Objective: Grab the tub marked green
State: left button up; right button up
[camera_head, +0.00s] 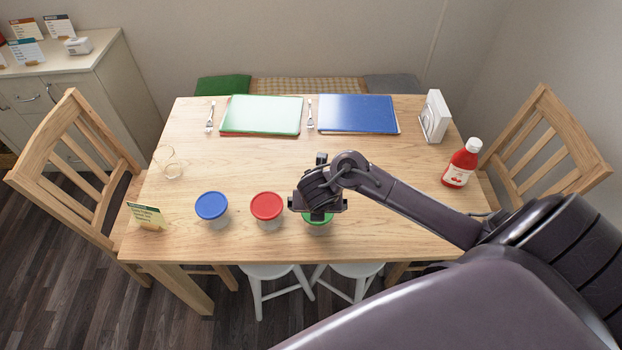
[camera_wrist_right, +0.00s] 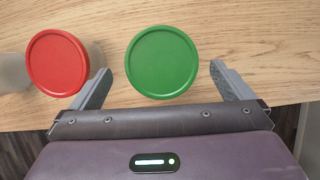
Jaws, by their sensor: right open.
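The green-lidded tub (camera_head: 317,219) stands on the wooden table near its front edge, mostly hidden under my right gripper (camera_head: 318,212) in the head view. In the right wrist view the green lid (camera_wrist_right: 161,62) lies between the two open fingers of my right gripper (camera_wrist_right: 160,84), with a gap on each side. The gripper is empty. The red-lidded tub (camera_head: 267,207) is just left of it; in the wrist view its red lid (camera_wrist_right: 57,63) is beside the left finger. The blue-lidded tub (camera_head: 212,206) stands further left. My left gripper is not in view.
A ketchup bottle (camera_head: 461,163) and a napkin holder (camera_head: 434,117) stand at the right of the table (camera_head: 230,165). Green (camera_head: 261,115) and blue (camera_head: 357,114) placemats lie at the back with forks. A glass (camera_head: 172,166) and a small card (camera_head: 147,216) are at the left.

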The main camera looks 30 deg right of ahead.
jog(key=x, duration=0.1)
jog(key=b+x, duration=0.1)
jog(key=x, duration=0.2)
jog(key=shift+s+d+f, duration=0.1)
jog(key=shift+s+f, duration=0.15)
jog(key=shift+f, duration=0.05)
jog(key=shift+b+x, duration=0.3)
jog(key=shift+x, duration=0.7)
jog(key=shift+w, duration=0.2)
jog(key=c, duration=0.9)
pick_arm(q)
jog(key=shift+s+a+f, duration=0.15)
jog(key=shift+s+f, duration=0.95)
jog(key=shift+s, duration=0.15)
